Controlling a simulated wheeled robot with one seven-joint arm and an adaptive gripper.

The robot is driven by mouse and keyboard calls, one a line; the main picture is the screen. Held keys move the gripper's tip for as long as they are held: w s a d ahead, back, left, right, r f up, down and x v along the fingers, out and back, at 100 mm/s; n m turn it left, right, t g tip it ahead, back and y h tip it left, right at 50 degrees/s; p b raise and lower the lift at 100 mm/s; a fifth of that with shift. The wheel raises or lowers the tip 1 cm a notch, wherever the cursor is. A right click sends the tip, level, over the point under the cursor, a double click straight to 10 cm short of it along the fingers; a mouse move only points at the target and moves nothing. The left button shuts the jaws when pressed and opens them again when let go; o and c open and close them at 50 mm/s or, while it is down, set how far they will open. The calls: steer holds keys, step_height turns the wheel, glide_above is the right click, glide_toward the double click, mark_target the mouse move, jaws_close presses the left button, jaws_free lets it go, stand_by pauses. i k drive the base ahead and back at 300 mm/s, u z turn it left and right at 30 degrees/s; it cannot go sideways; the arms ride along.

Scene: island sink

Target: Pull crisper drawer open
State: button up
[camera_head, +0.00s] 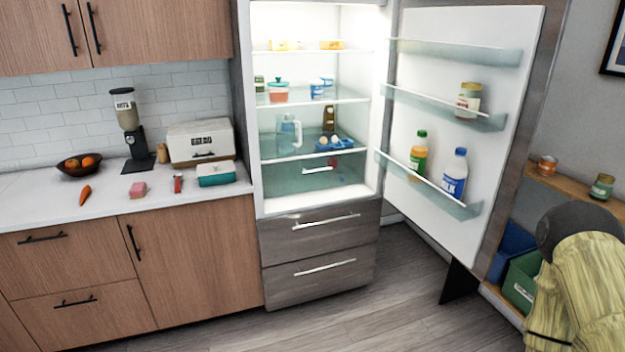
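The crisper drawer (290,180) is the translucent greenish bin at the bottom of the lit fridge compartment. Its light bar handle (318,170) runs across the front. The drawer looks shut, with its front set back inside the fridge. The fridge door (460,60) stands wide open to the right. Above the drawer is a glass shelf with a pitcher (288,135), a brown bottle (329,118) and a blue egg tray (335,145). My gripper is not in view.
Two grey lower drawers (300,245) (310,282) below are shut. Door bins hold a green-capped bottle (419,152) and a white-and-blue bottle (455,175). A white counter (50,205) stands left. The floor (390,300) before the fridge is clear. A pale yellow bulky shape (580,290) fills the lower right.

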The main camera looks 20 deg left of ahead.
mark_target(305, 171)
steer(key=u, duration=0.75)
steer(key=i, duration=0.4)
steer(key=u, duration=0.8)
steer(key=i, duration=1.15)
steer(key=z, duration=0.6)
steer(key=i, duration=0.95)
steer(key=z, duration=0.8)
